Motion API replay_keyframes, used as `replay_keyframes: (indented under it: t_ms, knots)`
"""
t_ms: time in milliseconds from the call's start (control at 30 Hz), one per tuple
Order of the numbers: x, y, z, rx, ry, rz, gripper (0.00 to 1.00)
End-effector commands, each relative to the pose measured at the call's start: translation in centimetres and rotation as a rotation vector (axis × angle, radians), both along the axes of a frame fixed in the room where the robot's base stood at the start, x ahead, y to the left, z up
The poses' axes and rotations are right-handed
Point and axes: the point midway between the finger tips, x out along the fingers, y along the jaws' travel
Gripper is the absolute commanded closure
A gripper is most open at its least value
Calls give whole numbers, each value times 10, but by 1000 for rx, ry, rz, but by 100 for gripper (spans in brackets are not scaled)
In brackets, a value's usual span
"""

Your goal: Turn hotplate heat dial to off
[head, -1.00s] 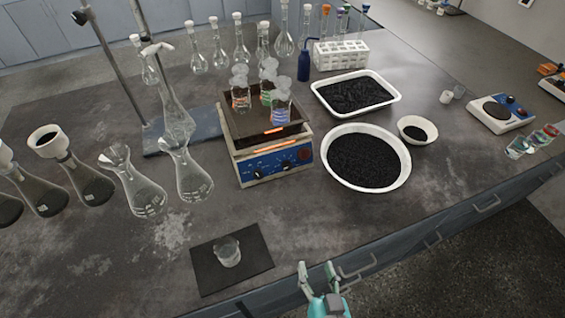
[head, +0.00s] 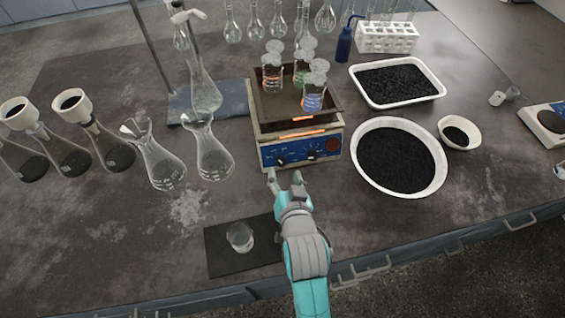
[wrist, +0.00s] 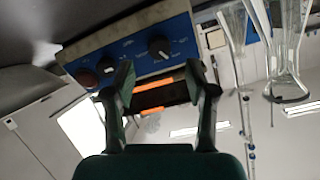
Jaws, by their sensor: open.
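The hotplate (head: 262,133) stands at mid-table with glowing orange strips and a blue front panel (head: 295,152). The panel has a left black dial (head: 281,161), a middle black dial (head: 309,155) and a red knob at its right end. The labels are too small to read, so I cannot tell which is the heat dial. My gripper (head: 284,178) is open and empty just in front of the panel's left part. In the wrist view the picture is upside down; the left dial (wrist: 159,47) shows beyond my open fingers (wrist: 162,78), apart from them.
Beakers (head: 313,97) with coloured labels stand on the hotplate. Flasks (head: 215,160) stand to its left. A white bowl of black grains (head: 354,170) is close on the right. A small beaker (head: 240,237) sits on a dark mat (head: 220,265) beside my arm.

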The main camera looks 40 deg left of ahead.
Motion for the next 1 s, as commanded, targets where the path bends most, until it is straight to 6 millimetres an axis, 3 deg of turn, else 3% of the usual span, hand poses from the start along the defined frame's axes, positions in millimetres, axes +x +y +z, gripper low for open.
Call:
replay_keyframes:
  t_ms: [300, 733, 767, 900, 1000]
  knots:
    - [29, 32, -16, 1, -1, 0, 44]
    - [36, 38, -20, 1, -1, 0, 44]
    - [36, 38, -20, 1, -1, 0, 47]
    - [36, 38, -20, 1, -1, 0, 82]
    - [36, 38, -20, 1, -1, 0, 100]
